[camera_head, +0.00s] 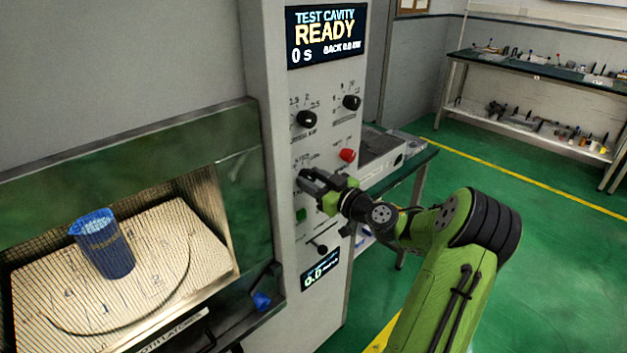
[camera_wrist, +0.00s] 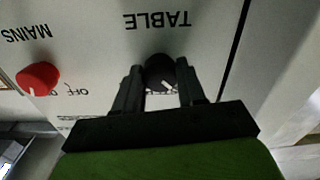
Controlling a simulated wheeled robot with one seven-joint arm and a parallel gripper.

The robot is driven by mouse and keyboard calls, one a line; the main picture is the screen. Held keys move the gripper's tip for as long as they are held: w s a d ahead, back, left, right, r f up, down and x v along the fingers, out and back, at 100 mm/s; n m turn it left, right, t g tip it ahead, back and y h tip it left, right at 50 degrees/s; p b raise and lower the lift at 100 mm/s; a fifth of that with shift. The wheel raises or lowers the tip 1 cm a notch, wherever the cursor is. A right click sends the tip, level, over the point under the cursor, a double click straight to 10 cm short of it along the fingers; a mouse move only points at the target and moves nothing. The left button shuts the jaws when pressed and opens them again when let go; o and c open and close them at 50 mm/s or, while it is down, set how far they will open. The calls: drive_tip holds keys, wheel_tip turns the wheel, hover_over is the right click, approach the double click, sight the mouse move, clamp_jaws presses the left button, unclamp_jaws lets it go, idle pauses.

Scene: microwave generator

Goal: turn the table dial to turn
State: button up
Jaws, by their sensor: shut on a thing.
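The table dial (camera_wrist: 160,72) is a round black knob under the word TABLE, which reads upside down in the wrist view. My gripper (camera_wrist: 160,85) is shut on it, with one dark finger on each side. A white pointer mark shows on the dial near its lower edge. In the head view my gripper (camera_head: 310,181) reaches the control panel (camera_head: 280,120) from the right and hides most of the dial. The dial's setting is too small to read there.
A red mains knob (camera_head: 347,155) is just above and right of my gripper. Two black knobs (camera_head: 306,119) (camera_head: 351,102) sit higher. A green button (camera_head: 301,214) is below. The display (camera_head: 325,36) reads READY. A blue cup (camera_head: 103,245) stands in the cavity at left.

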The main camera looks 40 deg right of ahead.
drive_tip(key=m, duration=0.4)
drive_tip(key=m+p, duration=0.1)
drive_tip(key=m, duration=0.3)
drive_tip(key=shift+m, duration=0.3)
drive_tip(key=m+p, duration=0.2)
drive_tip(key=m, duration=0.3)
drive_tip(key=shift+r, duration=0.1)
drive_tip(key=shift+m+p, duration=1.25)
drive_tip(key=shift+m, duration=0.75)
drive_tip(key=o, duration=1.1)
drive_tip(key=shift+s, duration=0.1)
